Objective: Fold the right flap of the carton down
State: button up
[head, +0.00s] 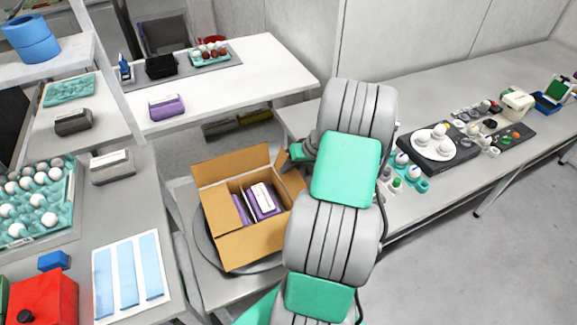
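An open brown cardboard carton (226,214) stands on a round grey turntable at the centre of the head view. Purple egg boxes (262,200) with pale labels sit inside it. The back flap (232,165) stands up and the front flap (252,247) hangs outward. The right flap (291,181) shows in part, tilted up and outward; my arm covers some of that side. My gripper (296,155) is at the carton's back right corner, close to the right flap. I cannot tell whether it touches the flap, and its fingers are too small and hidden to read.
A table (270,70) behind holds a purple egg box (167,107) and a grey mat. The left table has an egg tray (70,215), a grey box (111,167) and a red box (42,300). A long counter at right holds a dark scale-like device (440,165) with eggs.

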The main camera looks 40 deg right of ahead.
jog(key=shift+w+a+f, duration=0.1)
jog(key=shift+w+f, duration=0.1)
jog(key=shift+f, duration=0.2)
grip_shut()
dwell(1.2)
